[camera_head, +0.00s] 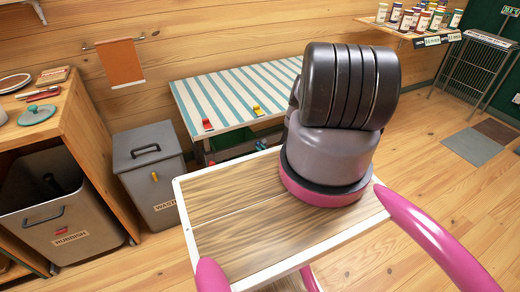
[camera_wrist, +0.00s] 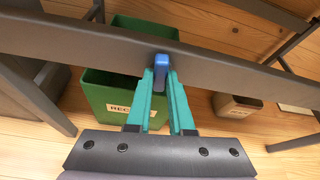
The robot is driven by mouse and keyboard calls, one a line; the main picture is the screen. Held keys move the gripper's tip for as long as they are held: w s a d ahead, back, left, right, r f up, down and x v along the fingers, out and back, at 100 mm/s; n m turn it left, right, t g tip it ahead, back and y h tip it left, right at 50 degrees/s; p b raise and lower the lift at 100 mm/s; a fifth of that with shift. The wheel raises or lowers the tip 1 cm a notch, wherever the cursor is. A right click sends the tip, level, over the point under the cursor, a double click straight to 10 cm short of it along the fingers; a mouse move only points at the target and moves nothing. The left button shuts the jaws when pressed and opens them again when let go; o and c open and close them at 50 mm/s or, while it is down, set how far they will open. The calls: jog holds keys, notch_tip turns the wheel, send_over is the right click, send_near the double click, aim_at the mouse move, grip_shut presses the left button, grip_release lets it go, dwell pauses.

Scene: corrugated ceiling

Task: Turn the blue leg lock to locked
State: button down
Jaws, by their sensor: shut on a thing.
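The blue leg lock (camera_wrist: 161,62) is a small blue lever on a long dark grey bar (camera_wrist: 70,36) that crosses the wrist view. It points down the picture, across the bar's length. The two teal fingers of my gripper (camera_wrist: 162,82) are closed on its lower end, one on each side. In the head view my arm hides my gripper and most of that area. The striped table (camera_head: 235,92) stands behind my arm, with a red clip (camera_head: 207,124) and a yellow clip (camera_head: 257,110) on its top. I cannot tell the lock's state from its angle.
A green recycling bin (camera_wrist: 108,98) stands under the bar, and a small brown bin (camera_wrist: 236,105) is to its right. In the head view a grey waste bin (camera_head: 150,180) stands left of the striped table. Wooden floor (camera_head: 430,170) is open at the right.

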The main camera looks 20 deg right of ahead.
jog(key=shift+d+m+y, duration=0.1)
jog(key=shift+m+y, duration=0.3)
jog(key=shift+m, duration=0.2)
jog(key=c, duration=0.8)
grip_release()
jog(key=shift+s, duration=0.15)
jog(key=v, duration=1)
jog(key=shift+s+r, duration=0.2)
jog(key=shift+s, duration=0.05)
jog(key=shift+s, duration=0.1)
